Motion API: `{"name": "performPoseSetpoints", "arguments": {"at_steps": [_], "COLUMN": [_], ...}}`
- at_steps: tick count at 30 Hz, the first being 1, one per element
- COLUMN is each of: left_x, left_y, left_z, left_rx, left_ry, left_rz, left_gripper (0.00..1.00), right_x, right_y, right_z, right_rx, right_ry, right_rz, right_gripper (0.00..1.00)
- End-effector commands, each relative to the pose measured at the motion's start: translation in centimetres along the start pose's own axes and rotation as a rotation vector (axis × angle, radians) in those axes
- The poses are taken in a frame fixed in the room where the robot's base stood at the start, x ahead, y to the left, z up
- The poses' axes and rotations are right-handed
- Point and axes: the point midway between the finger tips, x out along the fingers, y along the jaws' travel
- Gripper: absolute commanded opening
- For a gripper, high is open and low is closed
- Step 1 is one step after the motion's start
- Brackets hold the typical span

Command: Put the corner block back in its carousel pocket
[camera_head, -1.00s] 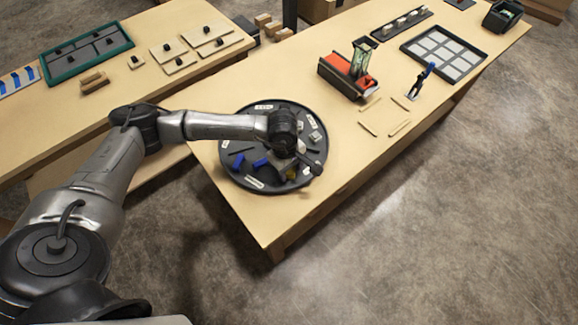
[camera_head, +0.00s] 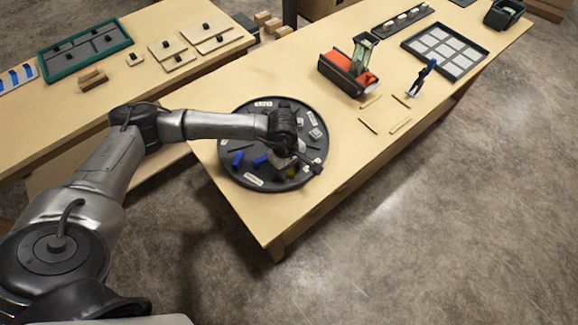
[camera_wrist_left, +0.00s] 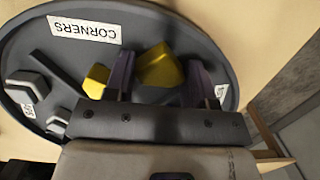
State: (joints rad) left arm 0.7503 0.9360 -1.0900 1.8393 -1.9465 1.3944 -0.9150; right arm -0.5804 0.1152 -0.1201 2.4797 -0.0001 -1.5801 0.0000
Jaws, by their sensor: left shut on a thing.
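The round dark carousel (camera_head: 236,117) stands on the near end of the main table. In the left wrist view its rim (camera_wrist_left: 22,108) and a white CORNERS label (camera_wrist_left: 85,28), upside down, show. My left gripper (camera_head: 306,167) is over the carousel's near right part. In the left wrist view the left gripper (camera_wrist_left: 160,78) is shut on a yellow corner block (camera_wrist_left: 160,66) between its dark fingers. A second yellow block (camera_wrist_left: 97,80) sits on the carousel just left of the fingers. Whether the held block touches the carousel floor is unclear. My right gripper is not in view.
Blue pieces (camera_head: 260,160) and grey pieces (camera_head: 315,133) lie on the carousel. A red and black device (camera_head: 345,75), thin strips (camera_head: 368,126) and a gridded tray (camera_head: 420,42) stand farther along. A second table (camera_head: 150,85) is at left.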

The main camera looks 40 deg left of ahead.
Motion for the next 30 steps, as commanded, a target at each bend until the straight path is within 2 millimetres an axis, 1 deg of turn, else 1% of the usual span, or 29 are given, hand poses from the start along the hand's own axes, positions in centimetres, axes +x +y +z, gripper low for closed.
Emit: {"name": "performPoseSetpoints", "arguments": {"at_steps": [1, 9, 10, 18, 22, 26, 30], "left_x": [0.0, 0.0, 0.0, 0.0, -0.7, -2.6, -5.4], "left_y": [0.0, 0.0, 0.0, 0.0, 0.0, 0.1, 0.1], "left_z": [0.0, 0.0, 0.0, 0.0, 0.0, 0.0, -0.1], "left_rx": [0.0, 0.0, 0.0, 0.0, 0.0, -0.001, 0.0], "left_ry": [0.0, 0.0, 0.0, 0.0, 0.0, 0.001, 0.001], "left_rz": [0.0, 0.0, 0.0, 0.0, 0.001, 0.003, 0.004], "left_gripper": [0.53, 0.79, 0.8, 0.8, 0.8, 0.8, 0.8], "right_x": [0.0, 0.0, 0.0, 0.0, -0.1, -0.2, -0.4], "right_y": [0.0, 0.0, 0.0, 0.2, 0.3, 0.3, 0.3], "right_z": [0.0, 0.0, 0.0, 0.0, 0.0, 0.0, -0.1], "right_rx": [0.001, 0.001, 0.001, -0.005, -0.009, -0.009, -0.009], "right_ry": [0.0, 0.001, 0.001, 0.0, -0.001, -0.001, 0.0], "right_rz": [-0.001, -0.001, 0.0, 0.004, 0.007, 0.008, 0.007], "right_gripper": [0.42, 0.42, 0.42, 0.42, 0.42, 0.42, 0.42]}}
